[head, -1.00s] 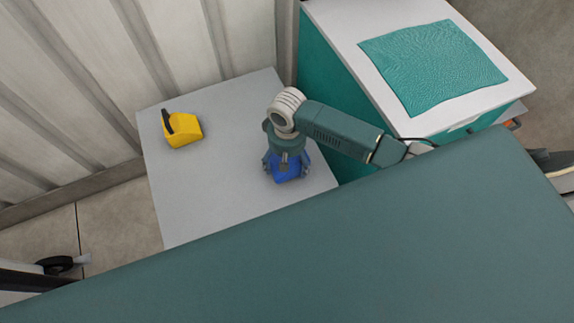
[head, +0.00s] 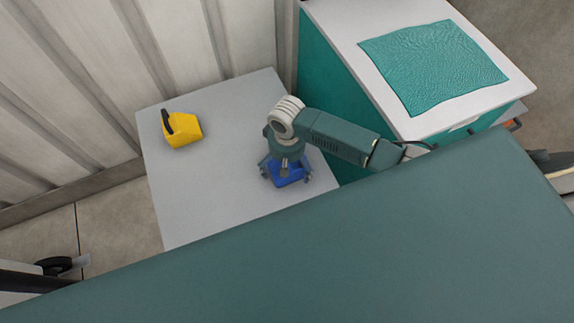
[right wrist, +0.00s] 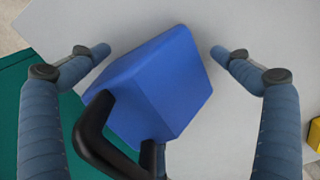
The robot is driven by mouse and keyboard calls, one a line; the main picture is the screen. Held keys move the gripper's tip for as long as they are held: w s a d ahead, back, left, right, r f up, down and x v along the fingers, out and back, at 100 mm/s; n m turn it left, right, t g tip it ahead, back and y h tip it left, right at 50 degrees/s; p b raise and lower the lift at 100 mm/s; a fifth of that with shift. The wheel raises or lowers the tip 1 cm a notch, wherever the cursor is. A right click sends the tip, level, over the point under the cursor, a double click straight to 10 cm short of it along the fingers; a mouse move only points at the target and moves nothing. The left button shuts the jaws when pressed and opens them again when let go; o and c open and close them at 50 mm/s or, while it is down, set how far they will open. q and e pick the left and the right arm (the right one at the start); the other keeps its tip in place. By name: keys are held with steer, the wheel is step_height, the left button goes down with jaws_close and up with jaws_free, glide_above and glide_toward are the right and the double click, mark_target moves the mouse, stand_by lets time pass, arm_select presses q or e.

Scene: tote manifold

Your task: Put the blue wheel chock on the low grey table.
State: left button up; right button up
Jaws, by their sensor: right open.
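The blue wheel chock (head: 290,172) is on the low grey table (head: 215,190), near its right edge. In the right wrist view the chock (right wrist: 165,85) has a black handle and lies between the two fingers, with a gap on each side. My right gripper (head: 286,178) is open around the chock, above the table. It also shows in the right wrist view (right wrist: 160,52), its fingertips apart and clear of the chock. The gripper and wrist hide part of the chock in the head view. My left gripper does not show.
A yellow chock (head: 183,131) with a dark handle stands at the table's back left. A teal cabinet (head: 325,85) with a white top and a teal cloth (head: 432,66) stands to the right. A corrugated wall is behind. The table's middle is clear.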

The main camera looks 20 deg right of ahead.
step_height(320, 180, up, 12)
steer(key=shift+r+p, duration=0.15)
steer(key=shift+p, duration=0.55)
